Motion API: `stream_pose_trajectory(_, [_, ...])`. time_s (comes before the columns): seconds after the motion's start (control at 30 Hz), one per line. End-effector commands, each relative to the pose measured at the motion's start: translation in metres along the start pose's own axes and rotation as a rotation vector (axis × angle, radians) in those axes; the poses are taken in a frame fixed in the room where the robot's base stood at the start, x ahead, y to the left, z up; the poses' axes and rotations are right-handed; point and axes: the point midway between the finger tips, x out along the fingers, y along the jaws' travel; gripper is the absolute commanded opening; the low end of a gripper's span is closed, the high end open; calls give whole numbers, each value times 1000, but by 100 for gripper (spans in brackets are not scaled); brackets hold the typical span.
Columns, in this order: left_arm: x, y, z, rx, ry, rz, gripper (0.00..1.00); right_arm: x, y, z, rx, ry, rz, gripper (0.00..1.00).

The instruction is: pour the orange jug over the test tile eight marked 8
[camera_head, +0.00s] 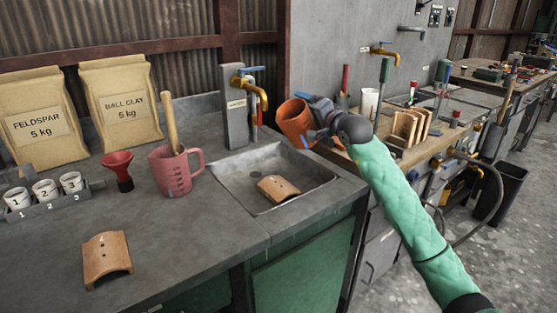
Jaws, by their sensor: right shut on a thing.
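The orange jug (294,124) is held by my right gripper (319,118), whose jaws are at the jug's right side. The jug is off the counter, tilted, above the back right part of the sink. A curved terracotta tile (278,189) lies in the sink, below and left of the jug. A second curved tile (106,256) with small dark marks lies on the counter at the front left. I cannot read an 8 on either tile. My left gripper is not in view.
The shallow grey sink (237,178) has a brass tap (251,86) behind it. A pink measuring jug (176,171) with a wooden handle in it and a red funnel (118,167) stand to its left. Numbered cups (45,190) stand at far left. The front counter is mostly clear.

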Motion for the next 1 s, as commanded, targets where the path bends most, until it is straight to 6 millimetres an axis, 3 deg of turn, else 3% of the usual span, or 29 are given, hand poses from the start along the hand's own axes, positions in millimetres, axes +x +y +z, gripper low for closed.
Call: stream_pose_trajectory(1.0, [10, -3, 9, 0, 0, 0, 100, 0, -6, -3, -108, 2, -9, 33])
